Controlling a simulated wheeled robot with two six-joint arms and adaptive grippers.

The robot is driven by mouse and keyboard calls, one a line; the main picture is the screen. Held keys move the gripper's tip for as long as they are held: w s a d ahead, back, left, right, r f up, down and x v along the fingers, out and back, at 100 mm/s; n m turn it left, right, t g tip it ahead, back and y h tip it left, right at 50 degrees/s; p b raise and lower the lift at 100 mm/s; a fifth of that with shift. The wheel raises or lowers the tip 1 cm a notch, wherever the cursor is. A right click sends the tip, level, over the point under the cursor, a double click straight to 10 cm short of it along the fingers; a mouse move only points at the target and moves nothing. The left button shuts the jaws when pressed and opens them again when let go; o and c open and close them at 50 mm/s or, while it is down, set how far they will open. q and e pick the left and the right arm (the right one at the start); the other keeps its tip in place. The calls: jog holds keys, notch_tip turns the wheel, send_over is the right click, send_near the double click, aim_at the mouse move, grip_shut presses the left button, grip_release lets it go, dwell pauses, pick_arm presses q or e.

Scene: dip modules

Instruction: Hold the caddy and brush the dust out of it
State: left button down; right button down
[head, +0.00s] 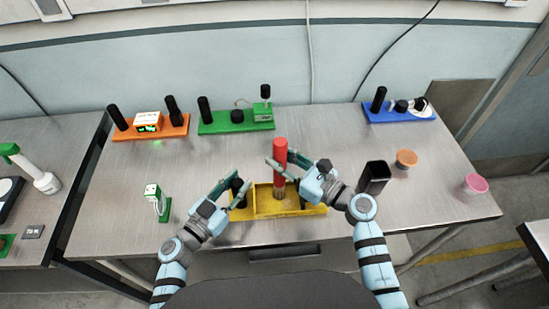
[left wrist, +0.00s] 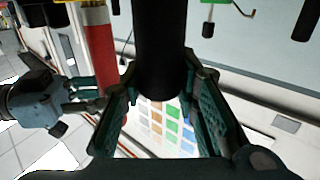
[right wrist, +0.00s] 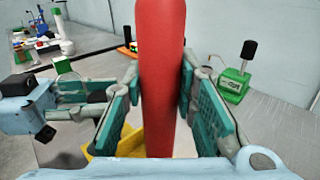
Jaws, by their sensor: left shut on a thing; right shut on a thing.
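The yellow caddy (head: 290,211) stands near the front middle of the table, with a black upright handle (left wrist: 158,45) at its left end. My left gripper (head: 237,190) is shut on that handle. The red brush (head: 280,151) is upright, its brown bristles (head: 280,191) pointing down into the caddy. My right gripper (head: 284,166) is shut on the brush's red handle, which fills the middle of the right wrist view (right wrist: 161,70). Whether the bristles touch the caddy floor is unclear. Dust is too small to make out.
Behind stand an orange module (head: 178,131), a green module (head: 230,126) and a blue module (head: 410,117). A black container (head: 373,178), an orange cup (head: 406,159) and a pink cup (head: 475,184) are to the right. A small green stand (head: 164,210) is left.

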jog(key=shift+s+a, duration=0.3)
jog(key=shift+a, duration=0.4)
jog(key=shift+s+a, duration=0.3)
jog(key=shift+a, duration=0.45)
jog(key=shift+s+a, duration=0.3)
jog(key=shift+a, duration=0.4)
